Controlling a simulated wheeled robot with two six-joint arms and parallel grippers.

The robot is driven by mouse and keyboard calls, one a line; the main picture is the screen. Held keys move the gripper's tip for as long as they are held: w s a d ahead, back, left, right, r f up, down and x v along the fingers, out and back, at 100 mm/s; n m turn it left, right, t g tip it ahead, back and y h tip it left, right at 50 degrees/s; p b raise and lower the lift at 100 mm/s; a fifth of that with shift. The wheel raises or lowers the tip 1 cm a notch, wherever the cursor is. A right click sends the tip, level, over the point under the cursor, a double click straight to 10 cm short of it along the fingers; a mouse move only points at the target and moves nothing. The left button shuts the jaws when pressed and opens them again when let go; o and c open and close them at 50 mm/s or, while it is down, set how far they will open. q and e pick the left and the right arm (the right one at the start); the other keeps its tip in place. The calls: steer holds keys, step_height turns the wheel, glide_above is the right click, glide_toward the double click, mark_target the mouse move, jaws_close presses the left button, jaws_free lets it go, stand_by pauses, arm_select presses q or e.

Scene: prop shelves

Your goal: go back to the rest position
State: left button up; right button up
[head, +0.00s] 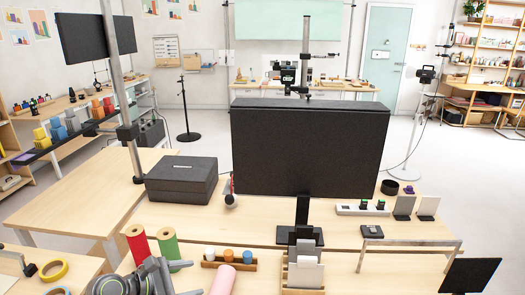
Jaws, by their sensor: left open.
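My left gripper (163,277) shows at the bottom edge, left of centre, with grey arm parts beside it. It is open, and I see nothing between its fingers. It is in front of a red roll (138,245) and a green roll (169,248), which stand upright behind it. A pink cylinder (222,281) is to its right; I cannot tell whether they touch. The lower part of the arm is cut off by the frame. My right gripper is not in view.
A large black monitor (305,150) stands on the wooden table, with a black box (181,180) to its left. A wooden holder with small jars (229,265) and a card stand (304,275) are right of the gripper. Yellow tape (53,271) lies at left.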

arm_select(q)
steer(key=s+a+r+n+t+y, duration=0.25)
steer(key=r+n+t, duration=0.4)
steer(key=n, duration=0.35)
steer(key=s+a+r+n+t+y, duration=0.15)
steer(key=a+r+n+t, duration=0.25)
steer(key=r+n+t, duration=0.45)
steer(key=s+a+f+n+g+y, duration=0.5)
steer(key=a+f+n+y, duration=0.1)
steer(key=n, duration=0.6)
steer(key=s+a+f+n+g+y, duration=0.45)
steer(key=a+f+n+y, duration=0.2)
steer(key=n, duration=0.65)
steer(key=s+d+f+n+g+h, duration=0.35)
steer(key=s+f+g, duration=0.2)
steer(key=s, duration=0.45)
steer(key=s+d+f+n+g+h, duration=0.2)
steer(key=s+d+f+n+g, duration=0.3)
steer(key=s, duration=0.4)
step_height(320, 180, down, 28)
steer(key=a+f+b, duration=0.1)
steer(key=a+b, duration=0.2)
steer(key=s+d+f+g+b, duration=0.1)
steer(key=s+f+b, duration=0.2)
steer(key=s+f, duration=1.2)
step_height(320, 180, down, 4)
steer(key=shift+s+d+f+m+g+h, duration=0.1)
steer(key=shift+s+d+m+g+h, duration=0.05)
steer(key=shift+d+m+g+h, duration=0.2)
